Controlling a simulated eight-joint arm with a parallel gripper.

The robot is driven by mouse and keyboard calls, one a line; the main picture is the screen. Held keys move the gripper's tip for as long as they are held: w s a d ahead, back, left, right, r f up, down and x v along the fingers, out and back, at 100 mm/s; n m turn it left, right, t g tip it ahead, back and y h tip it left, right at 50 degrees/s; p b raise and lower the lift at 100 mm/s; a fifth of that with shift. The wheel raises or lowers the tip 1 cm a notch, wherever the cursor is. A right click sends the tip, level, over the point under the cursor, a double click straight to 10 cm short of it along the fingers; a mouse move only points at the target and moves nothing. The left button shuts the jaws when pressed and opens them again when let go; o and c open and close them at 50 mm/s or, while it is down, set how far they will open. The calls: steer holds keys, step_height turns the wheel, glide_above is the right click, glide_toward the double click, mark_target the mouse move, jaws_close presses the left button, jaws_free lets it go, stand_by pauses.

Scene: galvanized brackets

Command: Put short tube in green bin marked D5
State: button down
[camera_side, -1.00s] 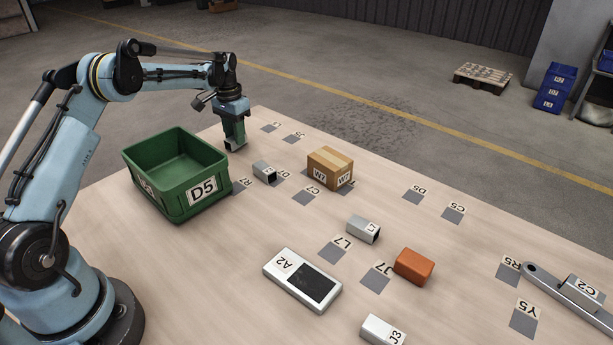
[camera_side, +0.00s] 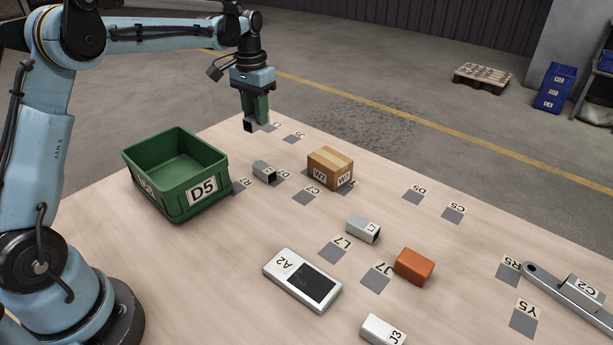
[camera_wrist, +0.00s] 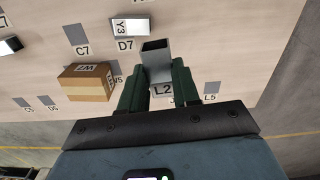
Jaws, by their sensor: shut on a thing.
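The green bin marked D5 (camera_side: 178,205) stands upright on the table at the left in the side view; its far inner wall shows and no content is visible in it. My gripper (camera_side: 256,118) is above the table's far edge, to the right of the bin and higher than its rim. In the wrist view my gripper (camera_wrist: 160,88) is shut on a short grey square tube (camera_wrist: 156,62) with an open end and an L2 label. In the side view only a small part of this tube (camera_side: 249,126) shows between the fingers.
A second square tube (camera_side: 263,172), marked Y3 in the wrist view, lies just right of the bin. A cardboard box W7 (camera_side: 330,168), an orange block (camera_side: 414,266), a panel marked A2 (camera_side: 285,266) and more tubes lie further right. Marked grey patches lie between them.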

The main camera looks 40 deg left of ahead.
mark_target(176, 168)
steer(key=s+d+r+m, duration=0.1)
steer(key=s+d, duration=0.1)
steer(key=s, duration=0.7)
steer(key=s+d+r, duration=0.1)
steer(key=s+d, duration=0.1)
steer(key=s, duration=0.7)
steer(key=a+f, duration=0.2)
steer(key=a, duration=0.1)
steer(key=a+f, duration=0.2)
steer(key=a, duration=0.2)
steer(key=a+f, duration=0.3)
steer(key=a, duration=0.1)
steer(key=shift+s+a+f, duration=0.1)
steer(key=shift+s+a, duration=0.1)
steer(key=shift+s, duration=0.15)
steer(key=shift+f, duration=2.05)
steer(key=shift+f, duration=0.1)
steer(key=c, duration=0.8)
jaws_free()
